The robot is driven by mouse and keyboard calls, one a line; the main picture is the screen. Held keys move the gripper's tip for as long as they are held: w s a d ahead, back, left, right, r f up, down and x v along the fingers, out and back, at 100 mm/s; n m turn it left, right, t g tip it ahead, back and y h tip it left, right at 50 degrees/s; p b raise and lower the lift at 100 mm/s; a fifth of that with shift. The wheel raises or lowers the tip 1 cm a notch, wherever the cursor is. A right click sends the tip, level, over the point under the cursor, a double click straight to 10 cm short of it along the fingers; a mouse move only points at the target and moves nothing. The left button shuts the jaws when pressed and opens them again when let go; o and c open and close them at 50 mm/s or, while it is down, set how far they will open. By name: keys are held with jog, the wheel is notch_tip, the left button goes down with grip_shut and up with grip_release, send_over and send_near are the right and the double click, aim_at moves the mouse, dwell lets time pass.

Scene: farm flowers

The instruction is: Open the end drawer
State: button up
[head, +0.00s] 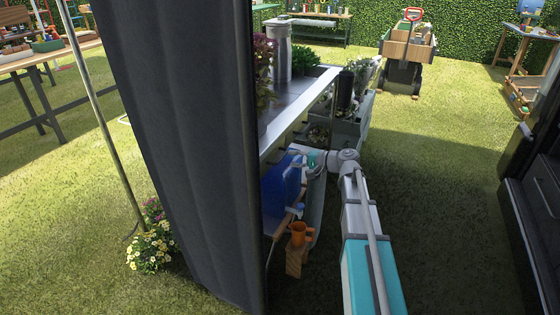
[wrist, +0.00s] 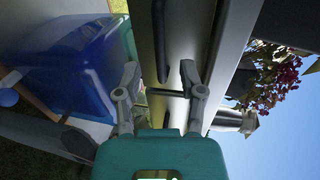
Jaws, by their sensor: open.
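In the wrist view my gripper (wrist: 159,78) is open, one finger on each side of a pale metal drawer front (wrist: 178,40). A dark upright handle bar (wrist: 159,40) lies between and just beyond the fingertips. A second dark handle (wrist: 215,45) is further right. I cannot tell whether a finger touches the metal, nor which front is the end drawer. In the head view my arm reaches to the side of the metal-topped bench (head: 308,112); the drawer fronts are mostly hidden by the dark curtain and the arm.
A blue bin (wrist: 75,62) is close to the left finger and also shows under the bench in the head view (head: 283,183). The dark curtain (head: 190,130) blocks the left. Open grass (head: 450,200) lies right of my arm.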

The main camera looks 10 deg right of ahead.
aim_at(282, 158)
jog(key=shift+b+x, duration=0.4)
jog(key=shift+x, duration=2.15)
jog(key=shift+c, duration=0.2)
grip_shut()
jog(key=shift+a, duration=0.2)
